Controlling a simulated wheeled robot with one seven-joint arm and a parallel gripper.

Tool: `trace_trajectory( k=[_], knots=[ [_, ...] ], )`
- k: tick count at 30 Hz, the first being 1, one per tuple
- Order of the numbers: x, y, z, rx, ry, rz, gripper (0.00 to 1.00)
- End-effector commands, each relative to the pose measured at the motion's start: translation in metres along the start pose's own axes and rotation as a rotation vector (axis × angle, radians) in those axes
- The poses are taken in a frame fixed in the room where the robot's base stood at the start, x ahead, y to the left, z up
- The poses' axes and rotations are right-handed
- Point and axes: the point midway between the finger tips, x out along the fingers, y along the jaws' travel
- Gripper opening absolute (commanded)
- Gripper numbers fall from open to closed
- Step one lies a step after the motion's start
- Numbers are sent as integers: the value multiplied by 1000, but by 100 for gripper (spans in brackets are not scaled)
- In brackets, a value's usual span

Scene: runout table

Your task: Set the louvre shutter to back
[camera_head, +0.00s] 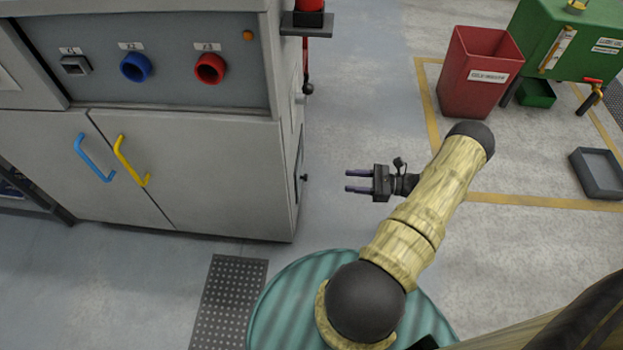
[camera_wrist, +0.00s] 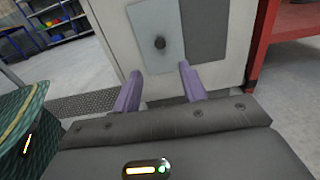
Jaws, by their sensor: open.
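The louvre shutter appears to be the light grey plate (camera_wrist: 146,22) with a round black knob (camera_wrist: 160,43) on the cabinet's side in the wrist view. A darker grey panel (camera_wrist: 207,32) lies to its right. In the head view the side is seen almost edge-on, and the knob (camera_head: 304,178) sticks out a little; the plate's position is hard to tell there. My gripper (camera_head: 348,181) is open and empty, pointing left at the knob with a clear gap between. In the wrist view the knob is beyond the purple fingertips (camera_wrist: 160,80), roughly centred between them.
The grey cabinet (camera_head: 200,180) has blue and yellow door handles. A red-topped post and black-ended lever (camera_head: 307,85) are above the knob. A perforated mat (camera_head: 228,300) lies on the floor. A red bin (camera_head: 475,75) and green tank (camera_head: 570,40) stand back right. A red frame (camera_wrist: 262,40) is right of the panel.

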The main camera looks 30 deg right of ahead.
Motion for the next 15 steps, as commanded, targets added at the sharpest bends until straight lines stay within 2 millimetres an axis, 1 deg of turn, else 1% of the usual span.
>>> trace_trajectory(
  k=[1,3,15],
  knots=[
    [10,0,-2,1,-1,5,43],
    [23,0,-3,1,0,5,43],
    [93,0,-3,0,0,5,43]
  ],
)
